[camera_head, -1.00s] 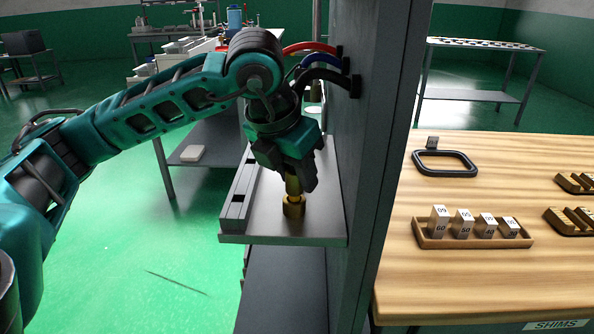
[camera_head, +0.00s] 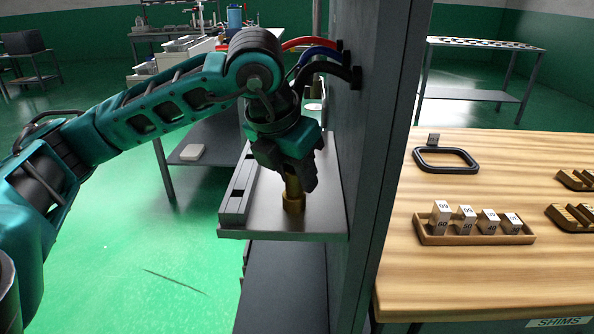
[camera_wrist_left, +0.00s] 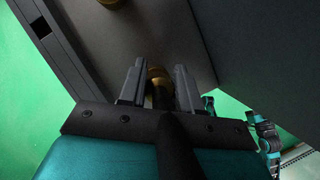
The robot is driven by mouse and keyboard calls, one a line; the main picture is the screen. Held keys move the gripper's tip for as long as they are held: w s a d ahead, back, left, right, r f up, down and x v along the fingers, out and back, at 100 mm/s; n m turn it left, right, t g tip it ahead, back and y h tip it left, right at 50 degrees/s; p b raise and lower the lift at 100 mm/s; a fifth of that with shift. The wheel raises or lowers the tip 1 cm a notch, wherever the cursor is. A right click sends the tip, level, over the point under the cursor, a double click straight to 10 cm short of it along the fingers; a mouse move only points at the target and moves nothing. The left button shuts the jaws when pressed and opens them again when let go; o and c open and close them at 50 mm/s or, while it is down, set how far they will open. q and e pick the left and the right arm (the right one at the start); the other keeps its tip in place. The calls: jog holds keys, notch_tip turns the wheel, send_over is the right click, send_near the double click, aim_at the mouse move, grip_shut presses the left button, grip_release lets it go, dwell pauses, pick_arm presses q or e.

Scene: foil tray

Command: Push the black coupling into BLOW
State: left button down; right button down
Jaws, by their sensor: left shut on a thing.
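My left gripper (camera_head: 298,184) points down over the metal shelf, shut on the black coupling, whose body is mostly hidden by the fingers. In the left wrist view the fingers (camera_wrist_left: 158,88) stand on either side of a dark shaft with brass behind it. A brass stem (camera_head: 292,186) runs down from the fingers to a round brass socket (camera_head: 293,204) on the shelf. The stem looks upright and meets the socket; I cannot tell how deep it sits. The black hose (camera_head: 330,72) arches from the wall panel behind my wrist. No BLOW label is readable.
The grey shelf (camera_head: 265,226) carries a slotted grey block (camera_head: 237,195) left of the socket. A tall dark panel (camera_head: 372,130) stands close right of my gripper. Red (camera_head: 308,42) and blue hoses run above. A wooden bench (camera_head: 470,270) lies beyond the panel.

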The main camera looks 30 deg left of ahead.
pick_arm(q)
jog(key=c, duration=0.7)
grip_release()
